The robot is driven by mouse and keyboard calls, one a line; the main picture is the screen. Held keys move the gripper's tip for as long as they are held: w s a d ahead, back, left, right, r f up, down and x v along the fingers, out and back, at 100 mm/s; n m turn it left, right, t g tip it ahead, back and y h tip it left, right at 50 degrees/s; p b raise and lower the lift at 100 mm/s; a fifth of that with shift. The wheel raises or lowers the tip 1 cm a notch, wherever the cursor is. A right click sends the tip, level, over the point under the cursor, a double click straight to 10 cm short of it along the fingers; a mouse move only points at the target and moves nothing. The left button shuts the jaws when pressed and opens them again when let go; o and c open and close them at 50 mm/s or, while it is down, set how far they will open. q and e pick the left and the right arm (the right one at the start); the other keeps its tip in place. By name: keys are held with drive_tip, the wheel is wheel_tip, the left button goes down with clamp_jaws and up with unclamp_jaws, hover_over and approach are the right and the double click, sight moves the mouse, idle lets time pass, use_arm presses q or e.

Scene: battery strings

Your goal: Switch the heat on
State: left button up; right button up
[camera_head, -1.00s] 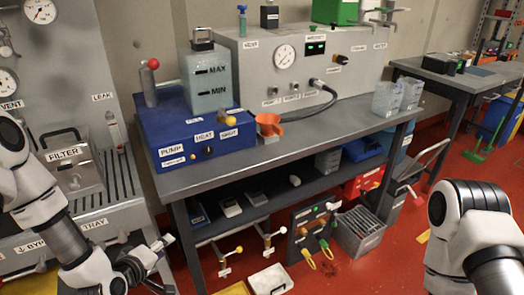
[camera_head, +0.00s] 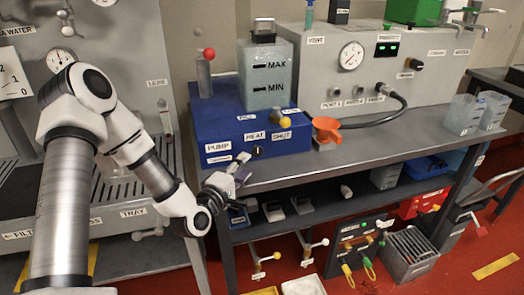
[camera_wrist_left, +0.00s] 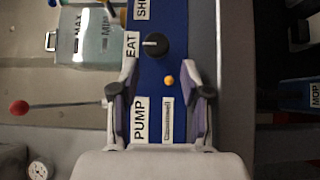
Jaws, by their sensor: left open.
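The heat knob (camera_head: 258,150) is a small black dial on the front of the blue pump unit (camera_head: 225,129), under the HEAT label (camera_head: 254,136). My left gripper (camera_head: 240,168) is open and empty just in front of the unit, below and left of the knob. In the left wrist view the knob (camera_wrist_left: 155,44) lies beyond the open fingertips (camera_wrist_left: 163,85), roughly between their lines, with a pale pointer line on it. A small orange lamp (camera_wrist_left: 168,80) shows between the fingers. No contact with the knob shows. My right gripper is out of view.
A clear tank (camera_head: 266,82) marked MAX and MIN and a red-tipped lever (camera_head: 208,54) stand on the unit. The bench edge (camera_head: 330,165) runs below the gripper.

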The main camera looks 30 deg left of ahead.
sight(256, 153)
use_arm(q)
drive_tip(key=shift+w+r, duration=0.25)
drive_tip(key=shift+w, duration=0.1)
drive_tip(key=w, duration=0.6)
drive_tip(key=shift+a+f, duration=0.1)
drive_tip(key=shift+a, duration=0.1)
drive_tip(key=shift+s, duration=0.2)
drive_tip(key=c, duration=0.8)
drive_tip(key=shift+c, duration=0.2)
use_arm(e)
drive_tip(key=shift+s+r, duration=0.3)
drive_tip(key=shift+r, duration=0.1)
